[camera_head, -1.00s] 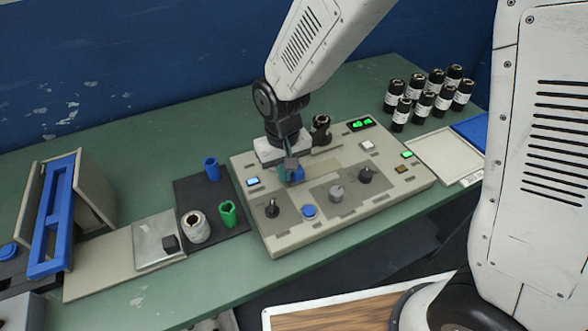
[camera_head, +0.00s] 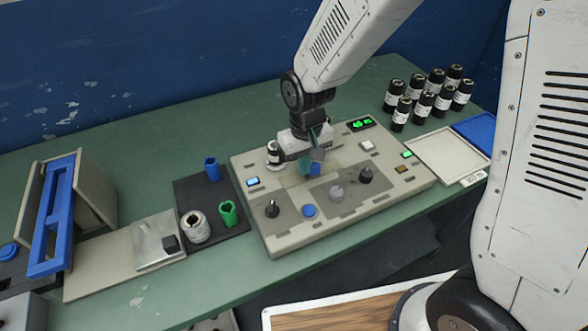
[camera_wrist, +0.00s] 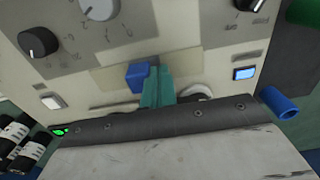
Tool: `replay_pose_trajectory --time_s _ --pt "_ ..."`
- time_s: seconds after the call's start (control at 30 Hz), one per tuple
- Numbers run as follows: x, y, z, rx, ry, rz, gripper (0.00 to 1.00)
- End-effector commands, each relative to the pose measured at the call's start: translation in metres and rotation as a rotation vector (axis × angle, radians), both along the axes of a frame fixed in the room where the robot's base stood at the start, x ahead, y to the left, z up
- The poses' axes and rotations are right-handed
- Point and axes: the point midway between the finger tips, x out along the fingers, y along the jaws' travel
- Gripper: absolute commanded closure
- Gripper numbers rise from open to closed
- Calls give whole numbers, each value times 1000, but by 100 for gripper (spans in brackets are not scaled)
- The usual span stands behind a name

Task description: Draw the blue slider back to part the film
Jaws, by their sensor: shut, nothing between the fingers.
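The blue slider (camera_head: 316,168) stands on the beige control panel, beside a pale strip of film (camera_head: 296,181). In the wrist view the slider (camera_wrist: 139,77) is a small blue block on the left of my teal fingertips. My gripper (camera_head: 305,167) is shut and empty, low over the panel. In the wrist view my gripper's fingers (camera_wrist: 157,80) are together, right against or very close to the slider's side; contact is hard to tell. The gripper body hides part of the panel behind. A roll (camera_head: 273,155) shows left of my wrist.
A black mat (camera_head: 229,193) with rolls and holders lies left. Several black canisters (camera_head: 421,98) stand at the back right.

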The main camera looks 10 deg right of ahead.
Motion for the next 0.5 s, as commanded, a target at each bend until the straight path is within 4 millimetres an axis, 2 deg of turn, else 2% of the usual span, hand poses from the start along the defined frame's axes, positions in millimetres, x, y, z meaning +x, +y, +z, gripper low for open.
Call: replay_pose_trajectory --time_s 0.5 --pt "9 -31 0 0 -1 -2 100"
